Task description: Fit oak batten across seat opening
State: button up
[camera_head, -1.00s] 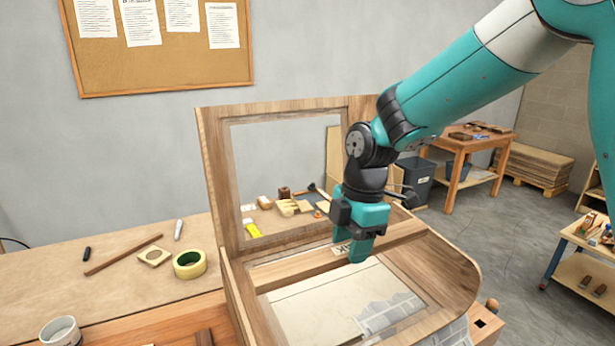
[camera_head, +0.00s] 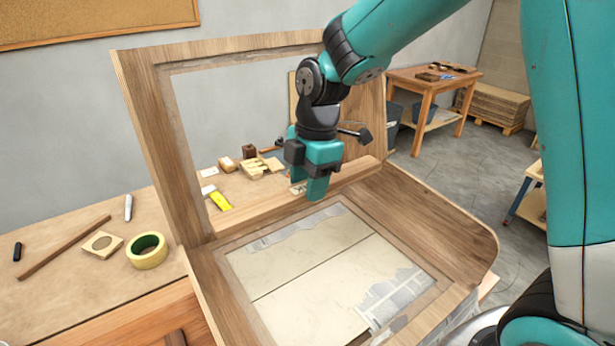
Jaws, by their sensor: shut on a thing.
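The bent wooden chair shell has an upright back panel (camera_head: 160,130) and a flat seat panel (camera_head: 430,215), each with a rectangular opening. The oak batten (camera_head: 250,214) is a long pale strip lying crosswise near the bend, behind the far edge of the seat opening. My gripper (camera_head: 317,192) points down and is shut on the batten right of its middle. The fingers hide part of the batten and of a small label on it. I cannot tell whether the batten touches the shell or hangs just above it.
The bench (camera_head: 80,290) carries a tape roll (camera_head: 147,252), a drilled wooden square (camera_head: 102,245), a thin stick (camera_head: 65,247) and a marker (camera_head: 128,207). Small blocks and a yellow tool (camera_head: 220,201) show through the back opening. An orange-brown table (camera_head: 430,85) stands behind.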

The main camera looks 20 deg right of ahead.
aim_at(307, 248)
jog(key=shift+f+b, duration=4.6)
jog(key=shift+f, duration=1.8)
jog(key=shift+f+b, duration=0.35)
jog(key=shift+f, duration=0.2)
jog(key=o, duration=1.1)
notch_tip(307, 248, up, 16)
jog(key=p, duration=1.2)
jog(key=shift+r+p, duration=0.1)
jog(key=shift+p, duration=0.3)
